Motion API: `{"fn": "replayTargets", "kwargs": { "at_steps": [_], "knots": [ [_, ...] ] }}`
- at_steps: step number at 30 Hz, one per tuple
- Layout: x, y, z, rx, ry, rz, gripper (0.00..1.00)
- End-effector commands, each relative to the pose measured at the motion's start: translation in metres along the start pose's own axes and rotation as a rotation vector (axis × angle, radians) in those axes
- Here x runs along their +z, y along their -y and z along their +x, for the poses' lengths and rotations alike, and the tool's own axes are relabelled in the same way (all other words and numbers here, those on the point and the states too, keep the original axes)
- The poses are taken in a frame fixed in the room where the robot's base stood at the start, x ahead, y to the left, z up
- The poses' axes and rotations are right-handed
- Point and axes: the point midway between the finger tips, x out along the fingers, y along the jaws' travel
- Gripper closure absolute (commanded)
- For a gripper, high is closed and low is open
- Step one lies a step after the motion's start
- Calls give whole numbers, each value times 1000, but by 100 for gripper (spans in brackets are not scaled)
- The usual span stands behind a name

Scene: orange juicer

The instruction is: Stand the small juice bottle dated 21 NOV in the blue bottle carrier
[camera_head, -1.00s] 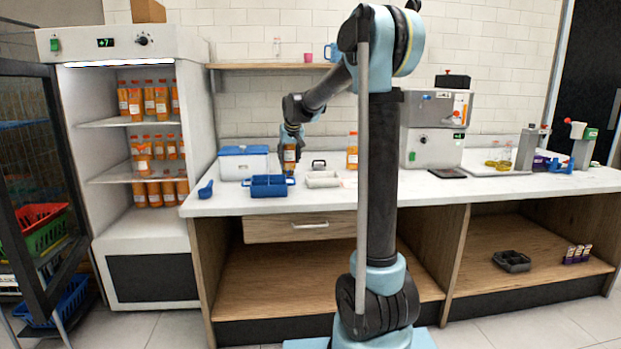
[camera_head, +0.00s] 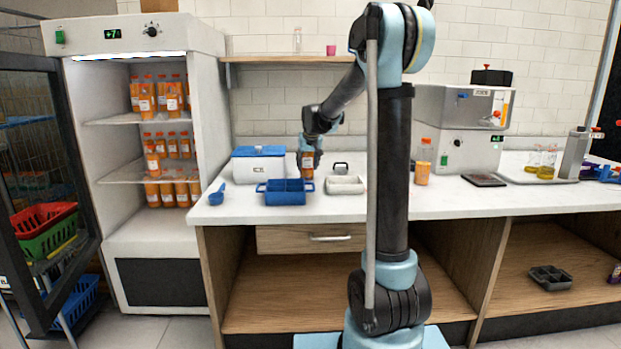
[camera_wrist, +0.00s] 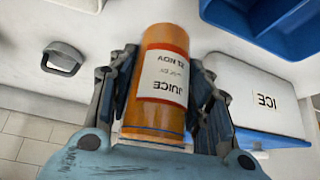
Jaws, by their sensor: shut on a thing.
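The small juice bottle (camera_wrist: 160,85), orange with a white label reading JUICE and 21 NOV, fills the middle of the wrist view. My gripper (camera_wrist: 162,100) is shut on it, with a finger on each side. In the head view my gripper (camera_head: 309,158) holds the bottle (camera_head: 308,167) just behind and right of the blue bottle carrier (camera_head: 285,198). The carrier is open-topped with compartments and stands on the counter; a corner of it shows in the wrist view (camera_wrist: 285,45). I cannot tell how far the bottle is above the counter.
A blue-lidded white ICE box (camera_head: 259,166) stands behind the carrier. Another orange bottle (camera_head: 423,163) stands beyond my arm. The open fridge (camera_head: 150,120) holds several bottles.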

Motion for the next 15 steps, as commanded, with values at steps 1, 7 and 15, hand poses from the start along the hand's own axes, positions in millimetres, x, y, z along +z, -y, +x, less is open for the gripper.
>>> {"fn": "replayTargets", "kwargs": {
  "at_steps": [1,7,15],
  "knots": [
    [2,-1,4,0,0,1,87],
    [9,-2,14,1,0,2,87],
    [26,-2,41,1,-1,2,87]
  ]
}}
